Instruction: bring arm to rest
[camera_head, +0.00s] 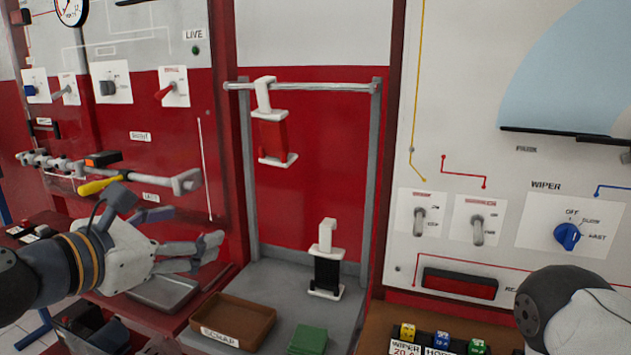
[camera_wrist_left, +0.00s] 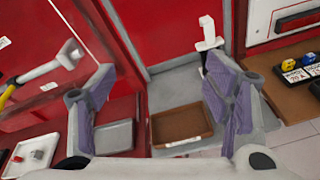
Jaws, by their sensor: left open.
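My left gripper (camera_head: 207,252) reaches in from the left in the head view, over the front of the red bench. Its fingers are apart and point to the right. In the left wrist view the left gripper (camera_wrist_left: 168,90) shows two purple-padded fingers spread wide with nothing between them. It hangs above and left of the brown scrap tray (camera_head: 232,320), apart from it. A rounded dark and white part of my right arm (camera_head: 570,310) shows at the lower right; its fingers are out of the picture.
A grey frame (camera_head: 250,180) holds a hanging red clamp-like piece (camera_head: 273,140); a black one (camera_head: 327,270) stands below. A yellow-handled tool (camera_head: 100,184) is on the left panel. A green block (camera_head: 308,340), a metal tray (camera_head: 165,292) and the wiper switch panel (camera_head: 500,215) are nearby.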

